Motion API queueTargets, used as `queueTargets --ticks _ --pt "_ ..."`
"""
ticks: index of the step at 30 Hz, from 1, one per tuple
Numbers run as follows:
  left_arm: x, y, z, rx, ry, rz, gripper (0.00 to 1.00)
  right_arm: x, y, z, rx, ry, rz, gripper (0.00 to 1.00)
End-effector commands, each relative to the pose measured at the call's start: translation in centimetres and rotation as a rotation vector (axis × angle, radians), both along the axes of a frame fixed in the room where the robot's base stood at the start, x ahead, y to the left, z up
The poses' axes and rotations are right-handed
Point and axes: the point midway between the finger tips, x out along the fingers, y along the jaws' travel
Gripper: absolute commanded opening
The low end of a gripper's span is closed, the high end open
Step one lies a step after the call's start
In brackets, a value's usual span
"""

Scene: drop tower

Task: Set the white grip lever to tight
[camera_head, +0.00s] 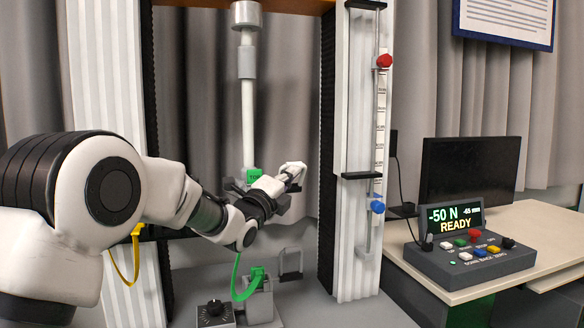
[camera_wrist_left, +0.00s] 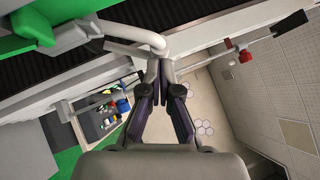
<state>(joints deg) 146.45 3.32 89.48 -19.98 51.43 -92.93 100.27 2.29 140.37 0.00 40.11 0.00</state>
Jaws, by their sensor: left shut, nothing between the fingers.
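The white grip lever (camera_wrist_left: 135,34) runs from the green and grey grip at the upper left of the left wrist view to a bent end just beyond my fingertips. In the head view, a white part (camera_head: 293,168) shows by my gripper, right of the green upper grip (camera_head: 253,175). My left gripper (camera_head: 288,182) reaches in front of the test frame. It also shows in the left wrist view (camera_wrist_left: 165,68), with its fingers shut and nothing held. The fingertips are at the lever's bent end; I cannot tell if they touch. My right gripper is out of view.
White columns (camera_head: 357,130) flank the work space. A lower grip (camera_head: 259,298) with a green strap stands below my wrist. A rod with a red knob (camera_head: 384,61) and a blue knob (camera_head: 377,207) is on the right column. A control box (camera_head: 470,260) reads READY.

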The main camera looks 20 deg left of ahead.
Motion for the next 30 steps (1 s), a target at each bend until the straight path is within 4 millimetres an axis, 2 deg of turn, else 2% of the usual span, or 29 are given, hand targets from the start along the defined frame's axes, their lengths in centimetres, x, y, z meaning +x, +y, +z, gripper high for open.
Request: queueTargets --ticks 1,3,12,16,21,30 --pt "0.2 0.1 1.7 -0.024 0.036 0.0 0.0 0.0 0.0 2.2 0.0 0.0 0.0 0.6" --pt "0.5 0.4 2.3 -0.061 0.09 0.0 0.0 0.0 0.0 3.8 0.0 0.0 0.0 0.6" --pt "2.1 1.5 3.6 -0.205 0.304 0.001 0.0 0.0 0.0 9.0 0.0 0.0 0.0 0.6" --pt "2.7 1.9 3.7 -0.251 0.371 0.001 0.0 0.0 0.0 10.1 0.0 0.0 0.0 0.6" --pt "3.3 2.2 3.7 -0.248 0.368 0.0 0.0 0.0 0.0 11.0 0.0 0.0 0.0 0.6" --pt "3.6 2.5 3.8 -0.247 0.363 0.0 0.0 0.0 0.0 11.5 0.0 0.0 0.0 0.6"
